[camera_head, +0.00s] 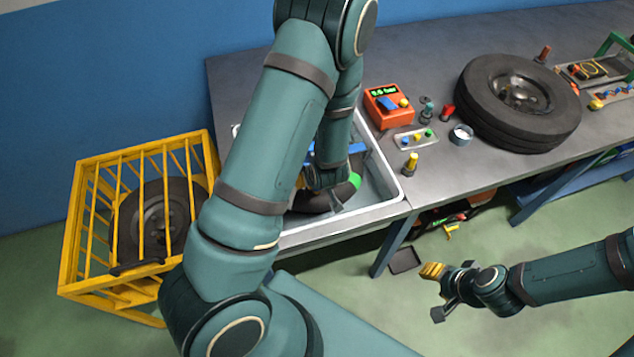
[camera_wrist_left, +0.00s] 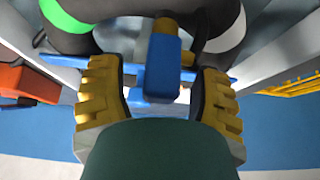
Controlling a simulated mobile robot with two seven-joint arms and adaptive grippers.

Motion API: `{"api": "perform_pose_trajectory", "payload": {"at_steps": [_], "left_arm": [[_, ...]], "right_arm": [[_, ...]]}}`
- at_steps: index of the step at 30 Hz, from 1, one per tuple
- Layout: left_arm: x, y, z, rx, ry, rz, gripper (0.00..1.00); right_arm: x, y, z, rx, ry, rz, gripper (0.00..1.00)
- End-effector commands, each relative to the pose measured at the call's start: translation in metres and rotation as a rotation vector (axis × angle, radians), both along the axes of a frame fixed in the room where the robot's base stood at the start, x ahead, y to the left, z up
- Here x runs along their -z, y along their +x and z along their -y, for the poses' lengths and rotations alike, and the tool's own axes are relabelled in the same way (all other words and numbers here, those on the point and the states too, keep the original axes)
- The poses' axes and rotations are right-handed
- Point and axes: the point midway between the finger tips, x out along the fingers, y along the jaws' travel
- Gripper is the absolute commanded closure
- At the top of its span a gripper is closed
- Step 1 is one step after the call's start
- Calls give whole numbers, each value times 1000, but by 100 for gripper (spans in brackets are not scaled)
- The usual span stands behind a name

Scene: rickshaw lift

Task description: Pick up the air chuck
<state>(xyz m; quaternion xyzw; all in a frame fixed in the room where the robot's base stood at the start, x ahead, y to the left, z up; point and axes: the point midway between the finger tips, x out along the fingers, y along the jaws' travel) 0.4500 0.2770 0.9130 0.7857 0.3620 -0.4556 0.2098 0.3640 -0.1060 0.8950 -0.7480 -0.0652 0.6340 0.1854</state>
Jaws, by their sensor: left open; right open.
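A blue part with a brass-coloured end (camera_wrist_left: 165,62), apparently the air chuck, stands between my left gripper's yellow-padded fingers (camera_wrist_left: 160,80) in the left wrist view. Those fingers are open, with a gap on both sides of the part. A blue bar (camera_wrist_left: 60,68) crosses behind it. In the head view my left arm reaches into a white-rimmed basin (camera_head: 386,160), and its gripper is mostly hidden. The blue bar shows there only in part (camera_head: 356,149). My right gripper (camera_head: 436,292) is open and empty over the floor.
A black tube with a green band (camera_head: 356,180) lies in the basin. An orange gauge box (camera_head: 388,107), small coloured parts and a tire (camera_head: 518,104) are on the bench to the right. A yellow cage (camera_head: 75,235) holding a wheel stands at left.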

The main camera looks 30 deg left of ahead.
Motion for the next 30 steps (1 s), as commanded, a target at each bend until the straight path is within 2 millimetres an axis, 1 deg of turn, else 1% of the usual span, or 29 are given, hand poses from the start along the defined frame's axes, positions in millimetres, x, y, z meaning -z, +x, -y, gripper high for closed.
{"api": "perform_pose_trajectory", "payload": {"at_steps": [3,4,5,6,8,9,10,23,26,29,30], "left_arm": [[-1,0,0,0,0,0,36],[-1,0,0,0,0,0,37],[-1,0,0,0,0,0,48],[-1,0,0,0,0,0,62],[-1,0,0,0,0,0,83],[-1,0,0,0,0,0,97],[-1,0,0,0,0,0,100],[-2,0,0,0,1,1,100],[-12,1,0,0,2,4,100],[-29,1,0,0,1,5,100],[-38,1,0,1,2,6,100]], "right_arm": [[0,0,0,0,0,0,53],[0,0,0,0,0,0,53],[0,0,0,0,0,0,53],[0,0,0,0,0,0,53],[0,0,0,0,0,0,53],[0,0,0,0,0,0,53],[0,0,0,0,0,0,53],[-1,0,0,0,0,0,53],[-4,0,0,0,0,0,53],[-10,0,1,0,1,0,53],[-13,0,1,0,2,0,53]]}}
